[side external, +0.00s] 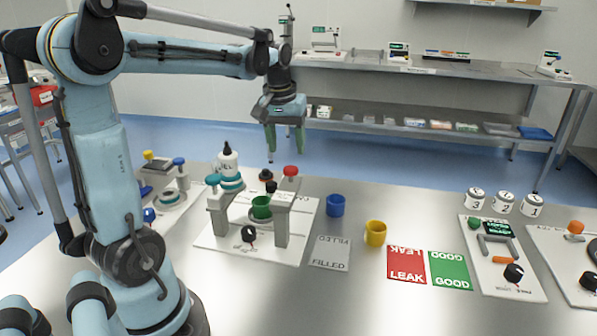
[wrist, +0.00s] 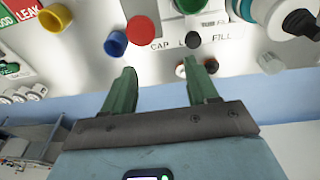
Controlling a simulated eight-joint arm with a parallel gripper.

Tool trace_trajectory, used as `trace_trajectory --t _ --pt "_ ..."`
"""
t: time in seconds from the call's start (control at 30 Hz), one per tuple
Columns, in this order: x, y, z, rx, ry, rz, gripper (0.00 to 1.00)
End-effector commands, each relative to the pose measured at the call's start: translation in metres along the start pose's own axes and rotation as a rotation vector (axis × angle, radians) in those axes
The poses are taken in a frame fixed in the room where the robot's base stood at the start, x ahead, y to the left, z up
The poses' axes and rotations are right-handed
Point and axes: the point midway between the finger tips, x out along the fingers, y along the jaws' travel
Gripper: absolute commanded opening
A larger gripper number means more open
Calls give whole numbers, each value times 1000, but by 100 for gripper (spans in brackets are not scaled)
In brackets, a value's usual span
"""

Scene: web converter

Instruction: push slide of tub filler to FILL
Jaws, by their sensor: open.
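The tub filler's white base (side external: 225,243) carries grey posts, a white bottle (side external: 228,163) and a red knob (side external: 291,171). A green tub (side external: 260,207) sits between the posts. In the wrist view the words CAP and FILL show on the base, with a black knob (wrist: 193,40) between them, over a partly hidden label starting with L. It seems to be the slide's knob, and shows behind the tub in the side view (side external: 271,187). My gripper (side external: 285,150) is open and empty, above and behind the filler. In the wrist view its green fingers (wrist: 160,68) are apart, pointing toward the filler's edge.
A blue tub (side external: 335,205) and a yellow tub (side external: 375,233) stand right of the filler. A FILLED card (side external: 329,252), a red LEAK card (side external: 406,266) and a green GOOD card (side external: 450,270) lie flat. Another device (side external: 500,255) is farther right.

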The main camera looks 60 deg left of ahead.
Motion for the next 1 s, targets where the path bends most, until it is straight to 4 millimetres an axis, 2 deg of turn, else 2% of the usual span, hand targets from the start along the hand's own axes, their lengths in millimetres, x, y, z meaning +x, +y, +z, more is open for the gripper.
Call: trace_trajectory --t 0.03,0.1,0.2,0.33,0.57,1.0 --pt "3 -12 -14 -56 -27 -14 58" --pt "8 -27 -26 -123 -64 -31 58" --pt "13 -43 -39 -196 -105 -49 58" --pt "17 -56 -47 -250 -135 -62 58" --pt "30 -60 -47 -263 -144 -66 58" --pt "100 -62 -36 -261 -142 -65 58"
